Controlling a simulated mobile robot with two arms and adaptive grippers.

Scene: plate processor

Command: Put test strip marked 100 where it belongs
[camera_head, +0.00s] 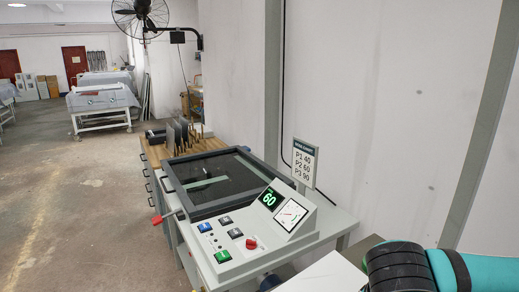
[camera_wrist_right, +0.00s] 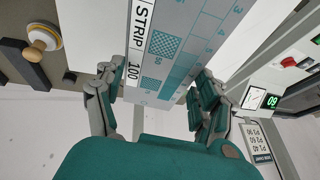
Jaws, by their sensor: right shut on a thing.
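The test strip (camera_wrist_right: 188,38), white and blue-grey with "STRIP 100" on a white label, checkered patches and a number scale, shows large in the right wrist view. My right gripper (camera_wrist_right: 155,98) is shut on it, with one finger at each side of its near end. The strip's far end runs out of the top of the view. In the head view, my teal and black right arm is at the bottom right; the strip does not show there. My left gripper is in neither view.
The plate processor (camera_head: 235,262) has a green "60" display, buttons, a gauge and a dark framed bed (camera_head: 215,180). A sign (camera_head: 305,161) reads P1 40, P2 60, P3 90. Behind, a wooden bench (camera_head: 160,152) carries upright dark plates (camera_head: 177,133). The floor at left is clear. A wooden-knobbed object (camera_wrist_right: 42,38) shows in the wrist view.

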